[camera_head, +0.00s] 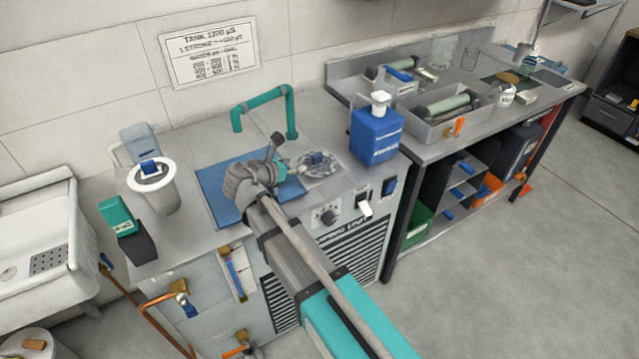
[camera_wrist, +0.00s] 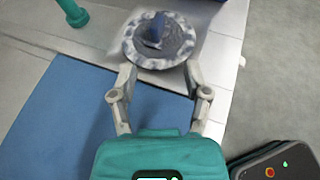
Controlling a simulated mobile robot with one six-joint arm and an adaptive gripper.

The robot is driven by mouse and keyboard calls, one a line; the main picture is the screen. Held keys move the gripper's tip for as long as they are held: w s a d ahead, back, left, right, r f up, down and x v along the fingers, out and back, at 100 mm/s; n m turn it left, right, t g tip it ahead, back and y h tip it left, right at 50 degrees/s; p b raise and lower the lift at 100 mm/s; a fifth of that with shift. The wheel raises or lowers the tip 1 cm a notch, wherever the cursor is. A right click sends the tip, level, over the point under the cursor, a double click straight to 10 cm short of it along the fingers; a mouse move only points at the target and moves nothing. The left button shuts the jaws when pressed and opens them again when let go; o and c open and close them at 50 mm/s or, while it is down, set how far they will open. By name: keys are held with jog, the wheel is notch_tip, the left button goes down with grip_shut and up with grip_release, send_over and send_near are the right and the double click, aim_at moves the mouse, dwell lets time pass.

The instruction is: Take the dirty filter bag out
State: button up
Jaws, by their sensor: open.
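A round grey filter bag (camera_wrist: 172,50) with a blue tab sits in an opening in the metal top of the unit. Its dark, stained-looking inside shows in the wrist view, and it also shows in the head view (camera_head: 318,168). My gripper (camera_wrist: 160,70) is open, with one finger at each side of the near rim. I cannot tell whether the fingers touch it. In the head view my wrist hides most of my gripper (camera_head: 292,168).
A blue mat (camera_head: 222,184) lies beside the opening. A teal pipe (camera_head: 265,98) arches behind it. A blue jug (camera_head: 376,138) stands close on the right. A green-and-black box (camera_head: 128,230) is at the left edge. A workbench with trays (camera_head: 440,128) stands further right.

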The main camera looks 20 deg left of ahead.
aim_at(317, 156)
dwell(0.4)
jog(key=b+x, duration=0.2)
jog(key=x, duration=0.5)
jog(key=shift+a+f+b, duration=0.1)
jog(key=shift+b, duration=0.3)
jog(key=shift+w+d+f, duration=0.15)
jog(key=shift+w+d, duration=0.1)
jog(key=shift+w, duration=0.45)
jog(key=shift+w+f, duration=0.1)
jog(key=shift+b+x, duration=1.1)
jog(key=shift+x, duration=1.4)
jog(key=shift+d, duration=0.1)
grip_shut()
